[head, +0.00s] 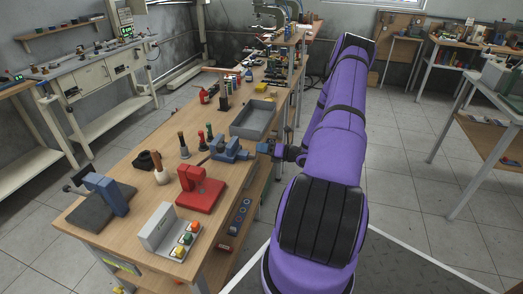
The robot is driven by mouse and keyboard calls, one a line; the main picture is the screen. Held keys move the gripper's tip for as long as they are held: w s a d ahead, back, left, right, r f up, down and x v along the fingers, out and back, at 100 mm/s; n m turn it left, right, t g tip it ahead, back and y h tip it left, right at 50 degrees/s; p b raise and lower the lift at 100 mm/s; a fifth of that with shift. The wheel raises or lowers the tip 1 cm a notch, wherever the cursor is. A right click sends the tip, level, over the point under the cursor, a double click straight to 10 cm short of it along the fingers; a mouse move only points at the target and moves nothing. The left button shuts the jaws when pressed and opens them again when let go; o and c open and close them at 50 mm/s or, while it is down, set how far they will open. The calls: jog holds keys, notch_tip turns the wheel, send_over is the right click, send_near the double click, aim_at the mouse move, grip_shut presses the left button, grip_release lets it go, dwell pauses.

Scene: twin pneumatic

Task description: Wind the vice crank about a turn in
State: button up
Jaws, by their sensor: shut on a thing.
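A small blue vice (226,149) sits on the wooden workbench (150,205), near its right edge. My purple arm reaches in from the right, and my gripper (266,147) is at the right end of the vice, over the bench edge. The gripper is shut on the vice crank. The crank is small and mostly hidden by the fingers, so its angle cannot be told. The gap between the vice jaws is too small to read.
A grey tray (253,119) lies just behind the vice. A red block fixture (200,190) and a grey button box (168,232) stand in front. Upright tools with handles (184,146) stand left of the vice. A blue clamp (106,192) is at the front left.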

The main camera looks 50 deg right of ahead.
jog(key=shift+w+d+f+m, duration=0.1)
jog(key=shift+d+f+m, duration=0.25)
jog(key=shift+m, duration=1)
jog(key=shift+w+d+f+m, duration=0.2)
jog(key=shift+f+m, duration=0.2)
jog(key=shift+m, duration=1)
jog(key=shift+w+d+f+m, duration=0.1)
jog(key=shift+d+f+m, duration=0.25)
jog(key=shift+m, duration=1)
jog(key=o, duration=0.8)
jog(key=shift+r, duration=0.1)
jog(key=v, duration=1)
jog(key=shift+s+d, duration=0.15)
jog(key=shift+s, duration=0.2)
